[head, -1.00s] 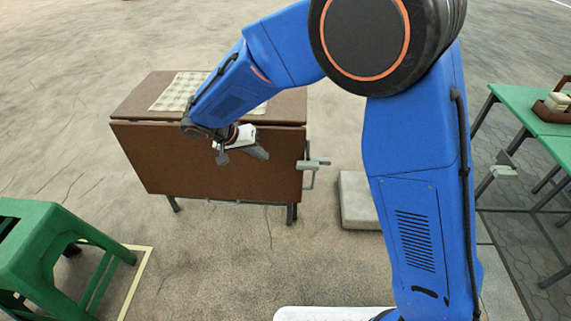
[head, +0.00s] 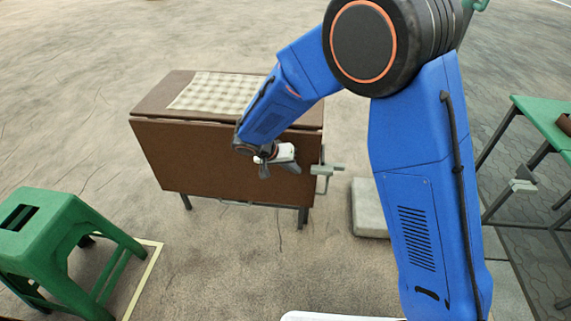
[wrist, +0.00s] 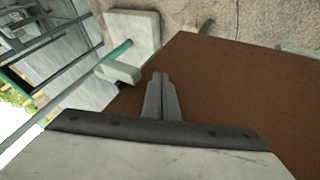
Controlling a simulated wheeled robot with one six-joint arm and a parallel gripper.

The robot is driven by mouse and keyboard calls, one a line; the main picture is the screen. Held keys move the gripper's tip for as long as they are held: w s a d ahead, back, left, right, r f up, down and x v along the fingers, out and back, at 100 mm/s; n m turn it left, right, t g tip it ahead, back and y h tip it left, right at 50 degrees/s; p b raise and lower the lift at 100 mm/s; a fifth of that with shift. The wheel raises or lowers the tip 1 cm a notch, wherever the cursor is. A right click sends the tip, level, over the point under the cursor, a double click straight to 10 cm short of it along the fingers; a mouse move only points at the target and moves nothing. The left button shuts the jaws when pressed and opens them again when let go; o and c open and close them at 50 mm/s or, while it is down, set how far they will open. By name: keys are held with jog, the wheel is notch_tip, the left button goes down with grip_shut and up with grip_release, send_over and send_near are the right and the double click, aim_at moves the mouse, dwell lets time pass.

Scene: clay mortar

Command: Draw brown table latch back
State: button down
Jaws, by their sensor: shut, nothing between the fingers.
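The brown table (head: 165,150) stands with its front leaf hanging down; the leaf fills the right of the wrist view (wrist: 245,95). Its latch (head: 326,171), a grey-green bar with a bent handle, sits at the leaf's right edge in the head view. In the wrist view a pale block with a green rod (wrist: 119,71) shows at the leaf's left edge; it looks like part of this latch. My gripper (head: 296,168) is in front of the leaf, a little left of the latch and apart from it. In the wrist view its fingers (wrist: 161,92) are shut and empty.
A checked cloth (head: 217,91) lies on the tabletop. A concrete slab (head: 368,208) lies on the ground right of the table. A green stool (head: 65,240) stands at the left, and a green table (head: 545,120) at the right. Bare ground lies before the brown table.

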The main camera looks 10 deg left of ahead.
aim_at(318, 172)
jog(key=shift+s+d+r, duration=0.1)
jog(key=shift+d+r, duration=0.05)
jog(key=shift+d, duration=1.35)
jog(key=d, duration=0.4)
jog(key=shift+s+d, duration=0.1)
jog(key=shift+d, duration=0.25)
